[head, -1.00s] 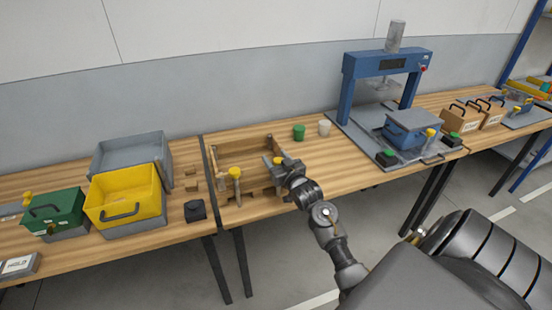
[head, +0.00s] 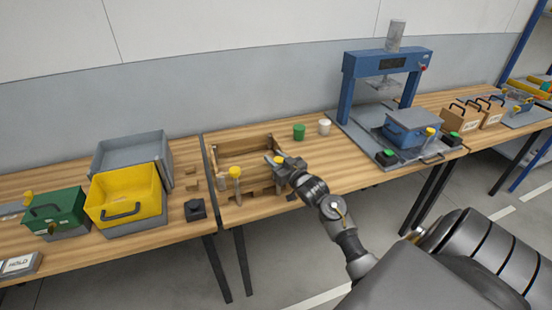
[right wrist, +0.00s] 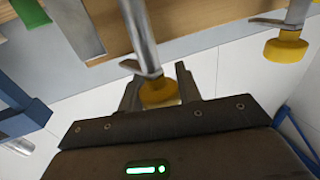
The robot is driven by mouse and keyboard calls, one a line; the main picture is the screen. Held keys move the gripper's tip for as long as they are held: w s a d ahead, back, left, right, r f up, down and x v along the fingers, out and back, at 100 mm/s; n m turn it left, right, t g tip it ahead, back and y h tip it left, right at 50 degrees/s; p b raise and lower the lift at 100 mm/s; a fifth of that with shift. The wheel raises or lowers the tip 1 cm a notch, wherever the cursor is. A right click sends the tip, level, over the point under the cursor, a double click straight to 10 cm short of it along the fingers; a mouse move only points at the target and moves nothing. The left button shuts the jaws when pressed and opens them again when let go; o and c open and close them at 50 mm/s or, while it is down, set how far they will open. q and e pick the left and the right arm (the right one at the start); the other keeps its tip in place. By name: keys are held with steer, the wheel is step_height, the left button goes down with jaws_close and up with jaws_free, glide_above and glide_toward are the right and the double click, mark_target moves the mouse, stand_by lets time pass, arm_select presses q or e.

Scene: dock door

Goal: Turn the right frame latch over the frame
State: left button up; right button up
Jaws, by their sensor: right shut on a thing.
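The wooden frame (head: 213,158) lies on the bench in the head view. Its right latch has a yellow knob (head: 279,160) at the front right corner, and the same knob (right wrist: 158,92) shows in the right wrist view below a grey metal bar. My right gripper (head: 283,166) is shut on this knob, with one finger on each side of it in the wrist view. The left latch has its own yellow knob (head: 235,171) on an upright grey post. The exact angle of the right latch is partly hidden by my gripper. My left gripper is not in view.
A yellow bin (head: 130,196) and a dark block (head: 195,210) stand left of the frame. A green cup (head: 299,132) and a white cup (head: 324,127) stand behind my right arm. A blue press (head: 347,88) is further right.

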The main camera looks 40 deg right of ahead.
steer(key=shift+n+y, duration=0.8)
steer(key=shift+y, duration=0.4)
steer(key=shift+a+n+y, duration=0.1)
steer(key=shift+n+y, duration=0.7)
steer(key=shift+y, duration=0.3)
steer(key=shift+a+f+n+g+y+b, duration=0.15)
steer(key=shift+n+g+y+b, duration=0.3)
steer(key=shift+y, duration=0.4)
steer(key=shift+a+r+n+g+y+b, duration=0.1)
steer(key=shift+n+g+y+b, duration=0.15)
steer(key=shift+n+y+b, duration=0.45)
steer(key=shift+s+y, duration=0.1)
steer(key=shift+y, duration=0.45)
steer(key=shift+a+n+g+y, duration=0.1)
steer(key=shift+n+g+y, duration=0.2)
steer(key=shift+n, duration=0.05)
steer(key=o, duration=0.9)
steer(key=shift+o, duration=0.2)
steer(key=shift+s, duration=0.1)
